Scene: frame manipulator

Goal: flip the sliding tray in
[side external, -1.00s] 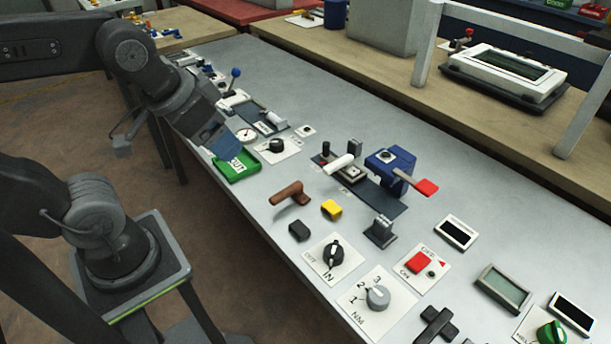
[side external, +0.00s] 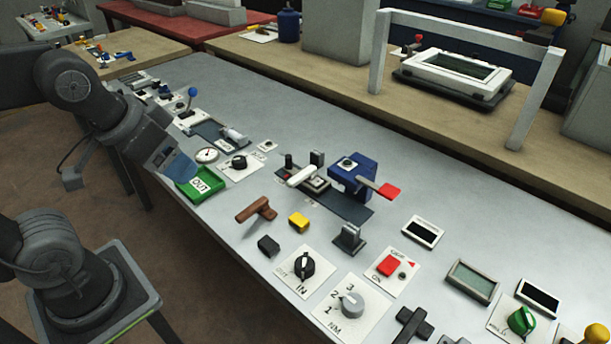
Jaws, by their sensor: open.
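A small green tray (side external: 186,189) with a white label reading OUT (side external: 202,184) lies at the table's near edge, left of the middle. A black rotary knob (side external: 309,265) sits on a white plate marked OUT and IN, nearer the camera.
Right of the tray stand a dial gauge (side external: 206,155), a black knob (side external: 239,162), a brown handle (side external: 256,209) and a yellow block (side external: 299,222). A blue clamp (side external: 352,175) with a red-tipped lever stands mid-table.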

